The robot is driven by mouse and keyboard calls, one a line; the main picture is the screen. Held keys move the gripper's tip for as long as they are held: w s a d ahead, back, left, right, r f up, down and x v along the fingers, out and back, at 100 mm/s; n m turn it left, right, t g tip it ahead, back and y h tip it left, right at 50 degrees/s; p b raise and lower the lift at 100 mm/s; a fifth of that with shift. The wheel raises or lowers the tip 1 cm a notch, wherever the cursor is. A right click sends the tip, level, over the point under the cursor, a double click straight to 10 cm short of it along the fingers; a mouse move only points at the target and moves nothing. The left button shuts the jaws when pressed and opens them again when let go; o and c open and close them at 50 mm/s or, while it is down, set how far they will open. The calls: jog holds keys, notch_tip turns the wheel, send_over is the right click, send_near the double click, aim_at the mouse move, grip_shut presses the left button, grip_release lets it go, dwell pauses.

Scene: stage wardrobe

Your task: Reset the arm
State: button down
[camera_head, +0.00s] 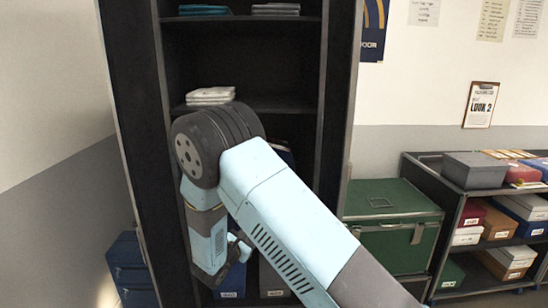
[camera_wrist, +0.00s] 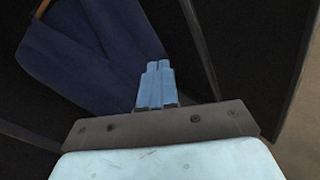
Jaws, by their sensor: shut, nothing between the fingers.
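My arm reaches up from the lower right in the head view and bends down in front of a tall dark open cabinet (camera_head: 340,110). My gripper (camera_wrist: 158,64) shows in the wrist view with its two light-blue fingers together and nothing between them. In the head view the gripper is mostly hidden behind my own arm, low in front of the cabinet. Beyond the fingers in the wrist view is a dark blue garment (camera_wrist: 85,50), with part of a wooden hanger (camera_wrist: 42,8) at the top left. The fingertips overlap the garment's edge in the picture; I cannot tell if they touch.
Folded white cloth (camera_head: 210,95) lies on a cabinet shelf, with folded blue cloth (camera_head: 204,9) higher up. A green chest (camera_head: 395,215) stands to the right, beside a dark rack (camera_head: 455,200) of boxes. A blue drawer unit (camera_head: 130,268) stands at the left.

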jog(key=s+d+r+m+g, duration=0.35)
jog(key=d+r+m, duration=0.2)
jog(key=d, duration=0.35)
jog(key=s+d+r+m+g+h, duration=0.1)
jog(key=s+d+r+m+g, duration=0.25)
jog(key=d+r, duration=0.4)
jog(key=s+d+r+m+g, duration=0.35)
jog(key=d+r+m, duration=0.2)
jog(key=d, duration=0.35)
jog(key=s+d+r+m+y, duration=0.1)
jog(key=s+r+m+y, duration=0.2)
jog(key=s, duration=0.5)
jog(key=s+d+r+m+t+y, duration=0.1)
jog(key=s+d+r+m+y, duration=0.1)
jog(key=s+r+m, duration=0.3)
jog(key=s+d+r+m+y, duration=0.2)
jog(key=s+r+m+y, duration=0.2)
jog(key=s, duration=0.7)
jog(key=shift+d+r, duration=0.25)
jog(key=shift+r, duration=0.05)
